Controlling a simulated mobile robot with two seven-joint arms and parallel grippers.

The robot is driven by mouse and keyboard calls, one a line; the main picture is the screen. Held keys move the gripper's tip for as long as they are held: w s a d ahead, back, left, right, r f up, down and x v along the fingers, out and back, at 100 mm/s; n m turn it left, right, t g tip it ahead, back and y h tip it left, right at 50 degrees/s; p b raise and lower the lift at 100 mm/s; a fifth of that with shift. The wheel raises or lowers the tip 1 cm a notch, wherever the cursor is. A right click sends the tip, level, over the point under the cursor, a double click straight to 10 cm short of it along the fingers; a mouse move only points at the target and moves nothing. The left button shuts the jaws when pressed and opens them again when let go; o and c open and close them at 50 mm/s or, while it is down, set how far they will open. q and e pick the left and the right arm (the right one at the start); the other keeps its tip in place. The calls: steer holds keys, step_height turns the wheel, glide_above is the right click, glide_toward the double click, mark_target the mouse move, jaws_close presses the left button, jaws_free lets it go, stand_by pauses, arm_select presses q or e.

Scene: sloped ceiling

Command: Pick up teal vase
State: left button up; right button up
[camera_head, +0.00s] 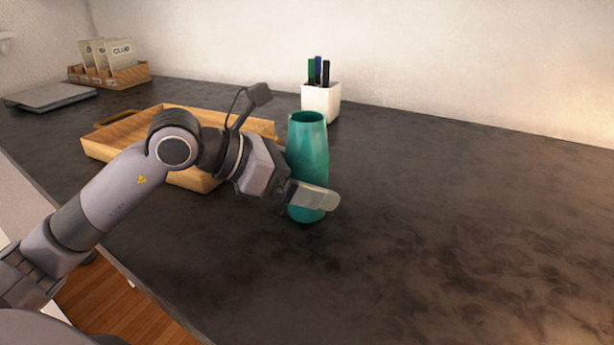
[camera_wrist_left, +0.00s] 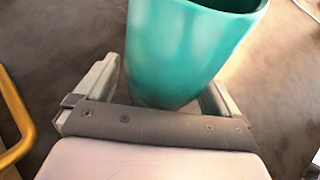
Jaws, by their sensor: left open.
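The teal vase (camera_head: 309,150) stands upright on the dark countertop in the head view. It is tall, with an open top. My left gripper (camera_head: 308,195) is at the lower part of the vase, with one finger in front of it; the other finger is hidden in this view. In the left wrist view the vase (camera_wrist_left: 180,50) fills the upper middle, between the two spread fingers of my left gripper (camera_wrist_left: 160,92). The fingers are open, one on each side of the vase. Whether either finger touches it, I cannot tell. My right gripper is not in view.
A wooden tray (camera_head: 105,153) lies behind my left arm. A white cup with pens (camera_head: 320,103) stands behind the vase. A wooden holder with cards (camera_head: 128,77) and a flat grey object (camera_head: 50,96) are at the far left. The countertop on the right (camera_head: 480,210) is clear.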

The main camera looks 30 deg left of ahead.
arm_select(q)
steer(key=c, duration=1.2)
steer(key=shift+r, duration=0.15)
steer(key=shift+r, duration=0.55)
steer(key=shift+r+p, duration=3.1)
steer(key=shift+r, duration=6.25)
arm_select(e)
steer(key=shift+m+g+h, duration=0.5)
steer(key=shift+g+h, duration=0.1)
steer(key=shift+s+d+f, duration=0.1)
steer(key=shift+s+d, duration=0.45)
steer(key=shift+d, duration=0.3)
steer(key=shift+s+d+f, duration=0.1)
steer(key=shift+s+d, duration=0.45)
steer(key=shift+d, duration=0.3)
